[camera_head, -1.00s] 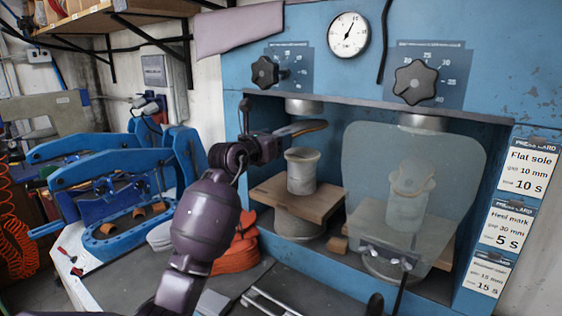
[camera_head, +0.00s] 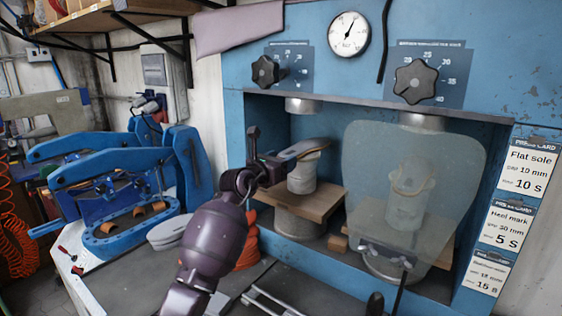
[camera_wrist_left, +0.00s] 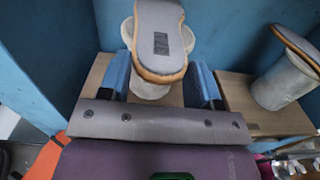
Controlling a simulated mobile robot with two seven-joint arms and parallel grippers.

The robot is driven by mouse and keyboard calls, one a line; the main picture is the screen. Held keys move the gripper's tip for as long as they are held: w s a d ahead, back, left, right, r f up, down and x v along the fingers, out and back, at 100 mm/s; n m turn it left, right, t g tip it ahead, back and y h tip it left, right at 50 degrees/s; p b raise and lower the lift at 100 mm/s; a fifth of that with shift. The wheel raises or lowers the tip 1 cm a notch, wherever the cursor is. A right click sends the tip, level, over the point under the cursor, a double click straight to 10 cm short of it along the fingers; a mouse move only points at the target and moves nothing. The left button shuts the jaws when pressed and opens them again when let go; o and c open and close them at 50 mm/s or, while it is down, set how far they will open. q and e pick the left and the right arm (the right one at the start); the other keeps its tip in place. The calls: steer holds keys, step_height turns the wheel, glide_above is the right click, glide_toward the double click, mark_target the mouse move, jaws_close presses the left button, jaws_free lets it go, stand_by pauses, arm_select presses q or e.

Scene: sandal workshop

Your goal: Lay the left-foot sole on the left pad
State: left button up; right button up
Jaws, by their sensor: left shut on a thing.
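My left gripper (camera_head: 278,168) is shut on a grey sole with a tan edge (camera_head: 306,147). In the left wrist view the sole (camera_wrist_left: 160,35) reaches out between my blue fingers (camera_wrist_left: 162,80), with a dark printed patch on top. It lies over the pale left pad (camera_head: 303,178), a round post on a wooden board in the press's left bay. The pad (camera_wrist_left: 150,91) is partly hidden under the sole. I cannot tell whether they touch. My right gripper is not in view.
The right pad (camera_head: 405,208) stands behind a clear shield (camera_head: 363,150); in the left wrist view another sole (camera_wrist_left: 297,42) lies on it. The press's blue frame (camera_head: 233,130) surrounds the bay. Pale stacked soles (camera_head: 165,232) lie on the bench, beside a blue clamp fixture (camera_head: 118,236).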

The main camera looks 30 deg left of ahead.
arm_select(q)
steer(key=o, duration=0.8)
steer(key=s+a, duration=0.2)
steer(key=s, duration=0.9)
steer(key=s+d+f+m+g+y, duration=0.1)
steer(key=s+d+f+m+g, duration=0.1)
steer(key=s+f+m, duration=0.8)
steer(key=s+d+f+m+g+y, duration=0.1)
steer(key=s+d+f+m, duration=0.3)
steer(key=s+f+m, duration=0.6)
steer(key=s+d+f+m+g+y, duration=0.1)
steer(key=s+d+f+m+g, duration=0.2)
steer(key=s+f+m, duration=0.7)
steer(key=shift+s+d+f+m, duration=0.15)
steer(key=shift+f+m, duration=0.7)
steer(key=shift+f, duration=0.85)
steer(key=shift+w+d+f+m, duration=0.1)
steer(key=shift+d+f+m, duration=0.1)
steer(key=shift+f+m, duration=1.1)
steer(key=shift+s+d+f+m, duration=0.15)
steer(key=shift+f+m, duration=0.3)
steer(key=shift+f, duration=1.65)
